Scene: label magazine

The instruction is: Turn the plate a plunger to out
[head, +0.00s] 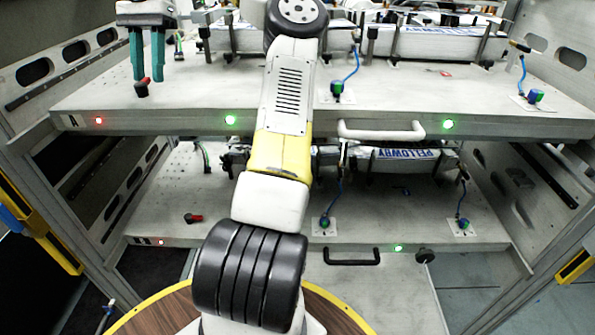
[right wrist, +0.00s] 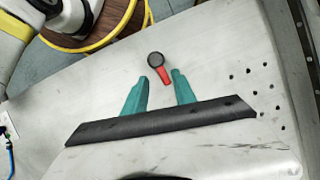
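The plate A plunger (head: 142,90) is a dark round knob with a red lever, on the upper plate (head: 270,100) near its left front, above the letter A. In the right wrist view the plunger's red lever (right wrist: 164,75) points down and slightly right from the dark knob. My right gripper (head: 146,80) has teal fingers pointing down at the plunger. In the right wrist view the right gripper (right wrist: 160,74) is open, its fingertips on either side of the lever with gaps showing.
A red lamp (head: 98,120) and green lamps (head: 230,119) are lit on the upper plate's front edge. A white handle (head: 381,130) juts out there. The lower plate (head: 270,233) has a similar red-levered plunger (head: 193,218). My arm crosses the middle of the head view.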

